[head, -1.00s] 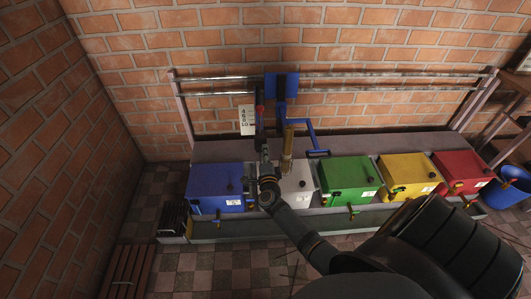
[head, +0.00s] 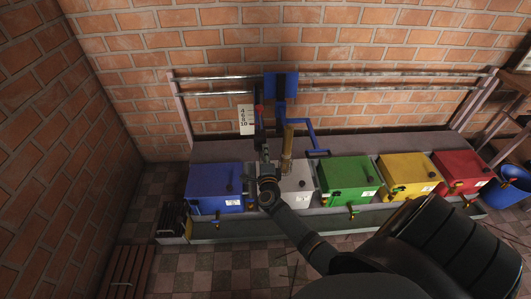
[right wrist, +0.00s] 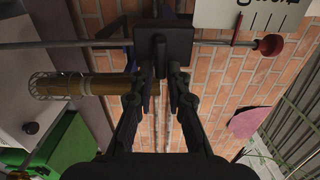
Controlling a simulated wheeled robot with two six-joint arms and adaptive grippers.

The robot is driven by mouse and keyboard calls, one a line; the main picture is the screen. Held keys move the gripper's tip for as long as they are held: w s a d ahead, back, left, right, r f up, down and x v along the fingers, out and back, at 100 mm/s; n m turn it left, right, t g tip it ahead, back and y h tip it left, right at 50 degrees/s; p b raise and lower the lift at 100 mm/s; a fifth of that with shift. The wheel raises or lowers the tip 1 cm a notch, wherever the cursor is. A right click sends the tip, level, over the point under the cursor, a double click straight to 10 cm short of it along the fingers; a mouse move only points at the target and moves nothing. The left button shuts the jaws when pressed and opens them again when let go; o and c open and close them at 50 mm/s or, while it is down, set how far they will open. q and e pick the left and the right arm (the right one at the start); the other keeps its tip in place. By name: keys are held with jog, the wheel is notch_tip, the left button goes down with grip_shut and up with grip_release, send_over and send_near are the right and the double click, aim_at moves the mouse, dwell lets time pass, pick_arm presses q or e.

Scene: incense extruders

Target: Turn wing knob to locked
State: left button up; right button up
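A blue carriage plate (head: 281,86) hangs on the rails by the back wall. In the right wrist view a dark square block (right wrist: 180,42) with a small dark wing knob (right wrist: 158,46) on its face sits just beyond my fingertips. My right gripper (head: 265,150) is in front of the carriage's lower part, left of a brass cylinder (head: 287,150). In the right wrist view my gripper (right wrist: 160,76) has its two fingers on either side of the knob with a gap between them. Contact with the knob is not clear. My left gripper is not in view.
A scale card (head: 246,120) and a red knob (head: 259,111) are close left of the carriage. A blue crank (head: 312,136) stands right of the brass cylinder. Coloured boxes, including a blue one (head: 214,189) and a green one (head: 349,180), line the bench below.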

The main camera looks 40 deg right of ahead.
jog(key=shift+o, duration=1.3)
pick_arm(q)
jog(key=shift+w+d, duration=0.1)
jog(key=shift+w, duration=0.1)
pick_arm(e)
jog(key=v, duration=1.2)
